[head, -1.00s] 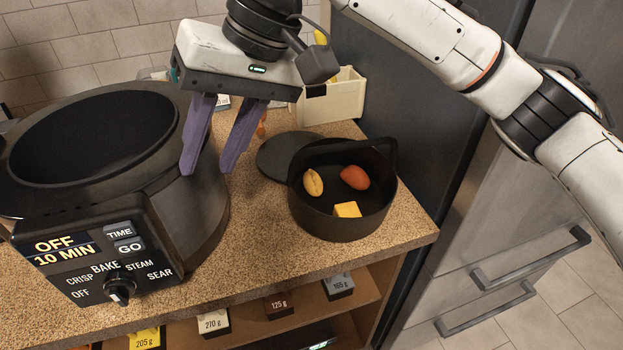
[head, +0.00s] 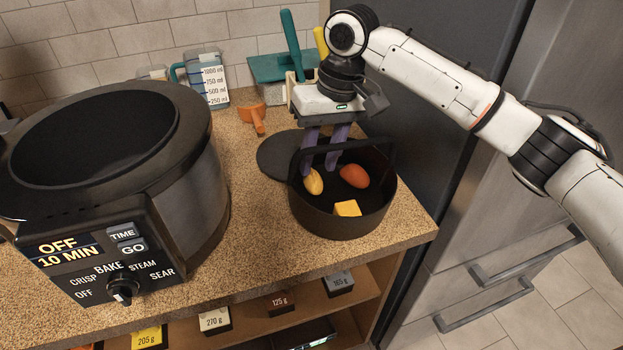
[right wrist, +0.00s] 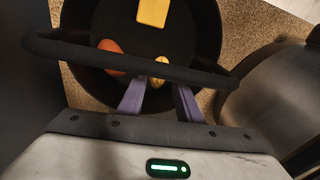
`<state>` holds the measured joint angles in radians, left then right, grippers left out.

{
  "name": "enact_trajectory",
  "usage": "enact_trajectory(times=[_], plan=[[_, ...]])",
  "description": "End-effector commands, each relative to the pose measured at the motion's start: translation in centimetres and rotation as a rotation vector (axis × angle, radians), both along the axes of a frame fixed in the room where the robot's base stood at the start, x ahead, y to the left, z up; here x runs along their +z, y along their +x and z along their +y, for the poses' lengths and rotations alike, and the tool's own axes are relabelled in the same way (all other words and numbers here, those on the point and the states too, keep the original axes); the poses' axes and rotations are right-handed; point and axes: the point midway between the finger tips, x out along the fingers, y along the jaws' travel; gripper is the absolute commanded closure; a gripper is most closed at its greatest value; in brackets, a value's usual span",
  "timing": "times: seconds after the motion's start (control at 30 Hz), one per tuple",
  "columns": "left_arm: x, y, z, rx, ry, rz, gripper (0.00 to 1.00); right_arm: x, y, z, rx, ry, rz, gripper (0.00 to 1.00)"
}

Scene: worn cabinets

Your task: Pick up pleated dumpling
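The pleated dumpling (head: 314,182) is a small yellow, seamed piece on the left inside the black pot (head: 345,226). In the right wrist view the dumpling (right wrist: 157,82) shows just beyond the fingers, partly hidden by the pot's handle (right wrist: 130,60). My right gripper (head: 320,170) points down at the back of the pot, behind the dumpling. Its two purple fingers are apart, with nothing seen between them; it also shows in the right wrist view (right wrist: 160,105). I cannot tell whether a finger touches the dumpling. My left gripper is not in view.
An orange-red piece (head: 354,175) and a yellow block (head: 347,208) share the pot. The pot's handle arches up near my fingers. A dark lid (head: 275,157) lies behind it. A large cooker (head: 190,170) stands left, a measuring jug (head: 207,80) at the back.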

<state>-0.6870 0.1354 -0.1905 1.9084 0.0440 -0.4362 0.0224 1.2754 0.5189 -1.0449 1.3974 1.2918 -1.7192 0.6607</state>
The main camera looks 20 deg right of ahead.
Motion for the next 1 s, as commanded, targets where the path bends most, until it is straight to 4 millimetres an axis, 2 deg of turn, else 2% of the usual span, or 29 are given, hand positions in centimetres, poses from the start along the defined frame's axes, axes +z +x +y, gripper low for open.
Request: enact_trajectory(times=[0.1,0.23,0.53,0.7,1.0], plan=[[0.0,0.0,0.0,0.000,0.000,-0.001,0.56,-2.0,0.0,-0.2,-0.008,-0.002,0.003,0.68],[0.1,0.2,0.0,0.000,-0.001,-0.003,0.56,-3.6,0.0,-0.1,-0.011,-0.001,0.002,0.68],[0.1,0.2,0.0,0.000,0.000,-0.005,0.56,-4.1,0.1,0.0,-0.011,0.001,0.001,0.68],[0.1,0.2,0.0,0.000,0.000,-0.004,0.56,-4.1,0.0,0.0,-0.011,0.001,0.002,0.95],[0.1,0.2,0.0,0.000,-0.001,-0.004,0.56,-4.0,0.1,0.0,-0.010,0.001,0.001,0.95]])
